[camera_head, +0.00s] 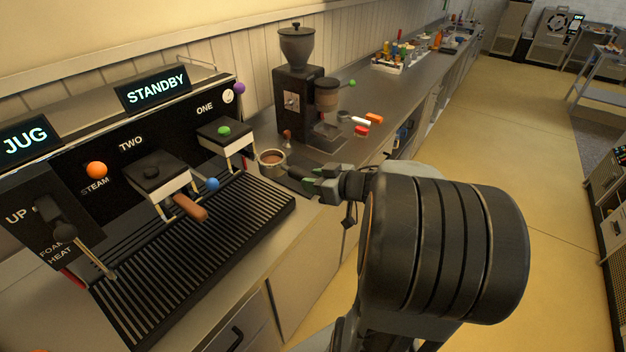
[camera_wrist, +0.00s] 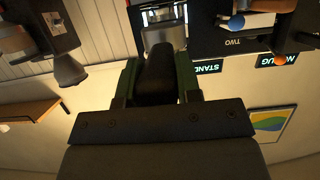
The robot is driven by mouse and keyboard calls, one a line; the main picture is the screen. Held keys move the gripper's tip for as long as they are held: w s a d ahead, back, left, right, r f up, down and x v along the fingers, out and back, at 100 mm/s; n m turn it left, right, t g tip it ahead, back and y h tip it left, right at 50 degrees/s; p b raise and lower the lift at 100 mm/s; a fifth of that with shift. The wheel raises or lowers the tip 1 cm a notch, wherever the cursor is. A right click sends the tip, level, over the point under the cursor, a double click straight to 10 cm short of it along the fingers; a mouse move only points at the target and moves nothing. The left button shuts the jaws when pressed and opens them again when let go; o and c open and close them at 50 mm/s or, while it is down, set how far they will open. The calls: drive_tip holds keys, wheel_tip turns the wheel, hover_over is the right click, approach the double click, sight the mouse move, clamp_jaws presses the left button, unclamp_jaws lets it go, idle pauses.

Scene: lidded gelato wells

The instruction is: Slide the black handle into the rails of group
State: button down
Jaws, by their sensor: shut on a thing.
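My gripper (camera_head: 318,183) is shut on the black handle (camera_wrist: 156,78) of a portafilter; the wrist view shows it between my green-padded fingers. Its round metal basket (camera_head: 272,157), full of brown grounds, points left toward the espresso machine and looks roughly level. The group labelled ONE (camera_head: 222,131), with a green knob on top, is just left of the basket. A gap seems to show between them, but the depth is hard to judge. The group labelled TWO (camera_head: 157,176) has a brown-handled portafilter (camera_head: 190,207) in it.
A black grinder (camera_head: 297,95) stands on the counter behind the basket. A small tamper-like tool (camera_head: 287,137) is near it. The slatted drip tray (camera_head: 200,240) lies below the groups. Red and orange items (camera_head: 362,131) lie farther back.

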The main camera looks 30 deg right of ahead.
sight(297, 179)
drive_tip(key=shift+b+x, duration=0.7)
drive_tip(key=shift+x, duration=2)
drive_tip(key=shift+f+p, duration=0.1)
drive_tip(key=shift+p, duration=0.6)
drive_tip(key=shift+w+a, duration=0.45)
drive_tip(key=shift+w, duration=0.4)
drive_tip(key=shift+w+a, duration=0.35)
drive_tip(key=shift+w, duration=0.4)
drive_tip(key=shift+f, duration=0.2)
drive_tip(key=shift+w+a, duration=0.1)
drive_tip(key=shift+w, duration=0.15)
drive_tip(key=shift+w+a, duration=0.4)
drive_tip(key=shift+w, duration=0.4)
drive_tip(key=shift+w+a, duration=0.35)
drive_tip(key=shift+w, duration=0.45)
drive_tip(key=shift+w+a, duration=0.4)
drive_tip(key=shift+w, duration=0.45)
drive_tip(key=shift+w+a, duration=0.15)
drive_tip(key=shift+w, duration=0.2)
